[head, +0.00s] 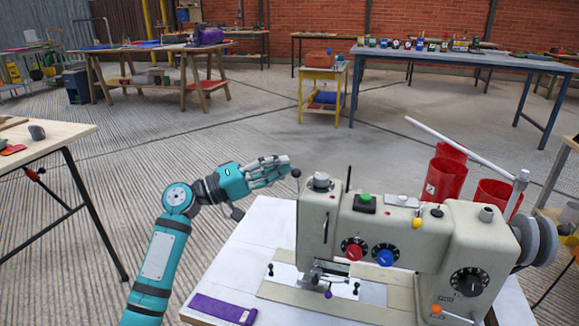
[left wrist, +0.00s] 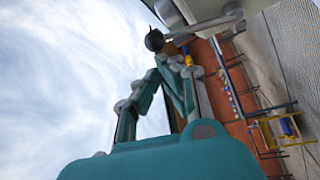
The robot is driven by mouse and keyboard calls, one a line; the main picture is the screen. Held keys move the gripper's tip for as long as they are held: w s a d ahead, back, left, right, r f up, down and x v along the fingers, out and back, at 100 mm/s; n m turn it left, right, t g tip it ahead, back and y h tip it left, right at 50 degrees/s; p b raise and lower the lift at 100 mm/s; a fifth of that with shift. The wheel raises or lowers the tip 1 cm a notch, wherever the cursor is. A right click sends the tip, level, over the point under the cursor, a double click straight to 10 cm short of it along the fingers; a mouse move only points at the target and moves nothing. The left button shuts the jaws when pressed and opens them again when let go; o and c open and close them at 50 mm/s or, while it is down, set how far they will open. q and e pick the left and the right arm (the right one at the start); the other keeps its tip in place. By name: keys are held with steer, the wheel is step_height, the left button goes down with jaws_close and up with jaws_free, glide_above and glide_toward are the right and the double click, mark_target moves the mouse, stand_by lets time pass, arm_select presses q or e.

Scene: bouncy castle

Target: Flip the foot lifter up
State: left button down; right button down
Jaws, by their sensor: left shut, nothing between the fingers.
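The cream sewing machine (head: 398,235) stands on a white table in the head view. The foot lifter appears to be the lever with a black ball knob (head: 296,173) at the machine's left end. In the left wrist view, the black ball (left wrist: 154,40) sits on a grey rod. My left gripper (head: 284,164) is shut and empty, with its fingertips just left of the ball. It also shows in the left wrist view (left wrist: 165,65), close to the ball; I cannot tell whether they touch. My right gripper is not in view.
A purple object (head: 222,309) lies at the table's front left. Red bins (head: 445,180) stand behind the machine, and a white rod slants above it. A wooden-topped table (head: 50,142) is at the left. Open floor lies behind my left arm.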

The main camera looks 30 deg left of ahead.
arm_select(q)
steer(key=v, duration=1.1)
